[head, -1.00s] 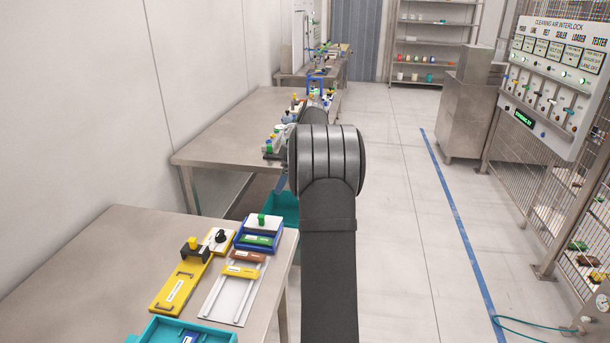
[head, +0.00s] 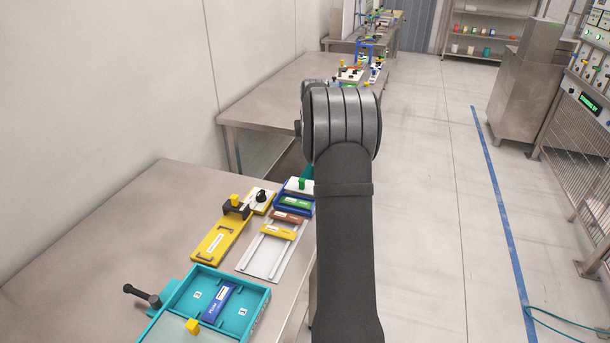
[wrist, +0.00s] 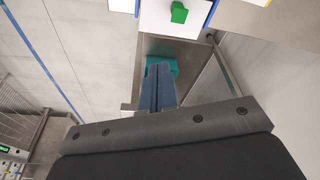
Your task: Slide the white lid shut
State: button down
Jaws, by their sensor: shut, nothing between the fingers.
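The white lid (head: 292,187) with a green knob (head: 302,183) sits at the far end of a blue box (head: 279,207) near the table's right edge. A green block (head: 295,203) shows uncovered in the box's near part. In the wrist view, the lid (wrist: 153,20) and its green knob (wrist: 179,13) are at the top, partly cut off. My gripper (wrist: 159,68) is shut and empty there, apart from the lid and below it in the picture. In the head view my arm hides the gripper.
A teal tray (head: 262,300) with a blue block and yellow knob stands at the near edge. A yellow panel (head: 217,242) and a white rail plate (head: 262,262) lie beside the blue box. The table's left side is clear.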

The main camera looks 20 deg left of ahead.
jog(key=shift+s+a+f+m+t+h, duration=0.2)
jog(key=shift+a+f+m, duration=0.45)
jog(key=shift+f, duration=1.05)
jog(key=shift+s+a+f+m+t+h, duration=0.15)
jog(key=shift+a+f+m+t, duration=0.1)
jog(key=shift+f+m, duration=1.1)
jog(key=shift+a+f+m+t+h, duration=0.2)
jog(key=shift+a+f+m, duration=0.3)
jog(key=shift+f, duration=1.5)
jog(key=s, duration=0.7)
jog(key=shift+s, duration=0.25)
jog(key=shift+s+f, duration=0.1)
jog(key=shift+s, duration=0.3)
